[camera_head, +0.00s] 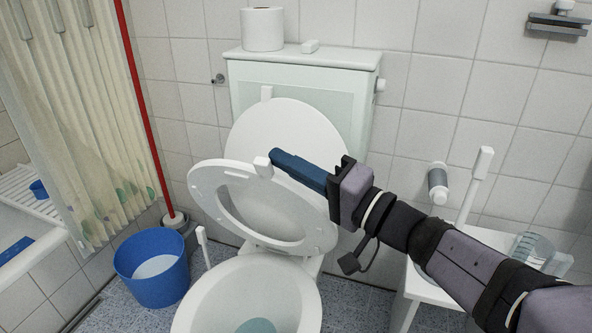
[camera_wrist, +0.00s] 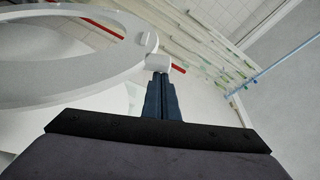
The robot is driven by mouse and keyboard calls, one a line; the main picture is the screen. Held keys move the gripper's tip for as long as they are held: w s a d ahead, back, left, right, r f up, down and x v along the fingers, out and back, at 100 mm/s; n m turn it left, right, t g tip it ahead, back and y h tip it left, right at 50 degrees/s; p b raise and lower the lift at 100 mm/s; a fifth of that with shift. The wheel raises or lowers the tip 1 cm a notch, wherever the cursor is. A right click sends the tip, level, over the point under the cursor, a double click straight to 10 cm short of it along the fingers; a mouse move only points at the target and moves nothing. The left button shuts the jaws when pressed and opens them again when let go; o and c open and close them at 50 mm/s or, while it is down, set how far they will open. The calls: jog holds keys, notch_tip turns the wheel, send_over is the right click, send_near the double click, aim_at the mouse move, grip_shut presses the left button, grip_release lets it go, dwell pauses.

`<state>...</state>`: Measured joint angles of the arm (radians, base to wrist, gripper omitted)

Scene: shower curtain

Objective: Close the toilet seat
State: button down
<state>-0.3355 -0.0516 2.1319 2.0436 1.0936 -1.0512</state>
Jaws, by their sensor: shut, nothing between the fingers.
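The white toilet seat ring (camera_head: 207,187) is raised and tilted partly forward over the bowl. The white lid (camera_head: 283,121) stands upright behind it against the tank. The bowl (camera_head: 196,312) is open below. My gripper (camera_head: 273,159) is shut with nothing in it. Its blue fingertips are at a small white tab (camera_head: 262,167) on the seat's upper edge; I cannot tell if they touch. In the wrist view, the shut fingers (camera_wrist: 161,78) point at the tab (camera_wrist: 158,62), with the seat ring (camera_wrist: 75,68) at the left.
A blue bucket (camera_head: 152,270) and a red pole (camera_head: 146,110) stand at the left by the curtain (camera_head: 75,120). A paper roll (camera_head: 262,29) sits on the tank.

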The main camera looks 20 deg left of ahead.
jog(key=shift+s+f+n+b, duration=0.3)
jog(key=shift+s+f+b, duration=0.55)
jog(key=shift+s+b, duration=0.3)
jog(key=shift+w+r+p, duration=0.15)
jog(key=shift+r+p, duration=0.25)
dwell(0.4)
jog(key=d+f+b, duration=0.3)
jog(key=d+b, duration=0.3)
jog(key=d, duration=0.3)
jog(key=shift+d+f, duration=0.15)
jog(key=shift+d, duration=0.1)
